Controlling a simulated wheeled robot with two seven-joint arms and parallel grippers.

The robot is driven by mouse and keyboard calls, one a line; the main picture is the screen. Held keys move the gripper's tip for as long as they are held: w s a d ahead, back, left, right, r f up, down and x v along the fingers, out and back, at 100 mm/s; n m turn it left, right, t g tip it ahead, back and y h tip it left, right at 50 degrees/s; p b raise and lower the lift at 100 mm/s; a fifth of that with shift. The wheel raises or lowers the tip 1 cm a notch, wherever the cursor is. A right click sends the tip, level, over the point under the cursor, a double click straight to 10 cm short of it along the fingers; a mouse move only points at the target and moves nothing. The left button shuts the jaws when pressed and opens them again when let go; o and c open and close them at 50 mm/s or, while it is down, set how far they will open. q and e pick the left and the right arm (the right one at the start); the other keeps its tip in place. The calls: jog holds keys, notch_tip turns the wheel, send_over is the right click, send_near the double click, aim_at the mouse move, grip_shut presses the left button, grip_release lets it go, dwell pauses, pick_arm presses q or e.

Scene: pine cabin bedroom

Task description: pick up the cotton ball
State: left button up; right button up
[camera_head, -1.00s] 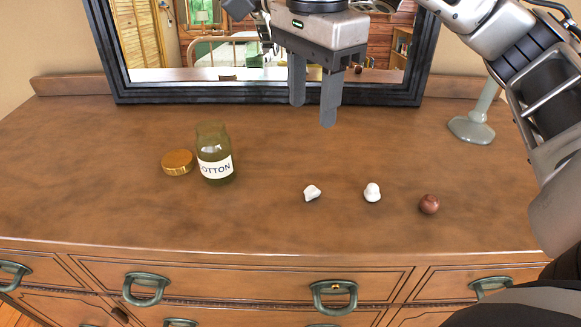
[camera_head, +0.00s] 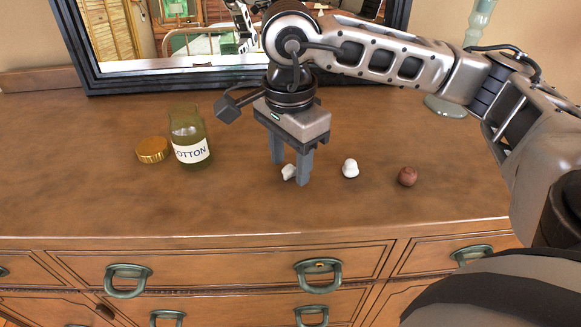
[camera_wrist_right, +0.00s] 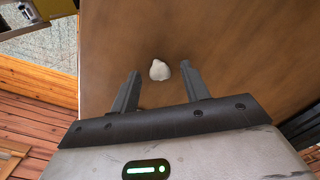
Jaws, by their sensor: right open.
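A small irregular white lump (camera_head: 288,172), like a cotton ball, lies on the dresser top. A rounder white lump (camera_head: 350,168) lies to its right; I cannot tell for certain which is the cotton ball. My right gripper (camera_head: 291,171) is open and points down at the irregular lump, and one finger partly hides it. In the right wrist view a white lump (camera_wrist_right: 160,70) shows between the fingertips, with a gap on both sides. My left gripper is not in view.
A green glass jar (camera_head: 188,138) labelled "OTTON" stands left of the gripper, beside its gold lid (camera_head: 152,150). A reddish-brown ball (camera_head: 407,176) lies to the right. A framed mirror (camera_head: 180,75) stands behind. The dresser top (camera_head: 90,190) is clear at front left.

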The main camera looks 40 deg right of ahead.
jog(key=shift+f, duration=0.35)
grip_shut()
dwell(0.3)
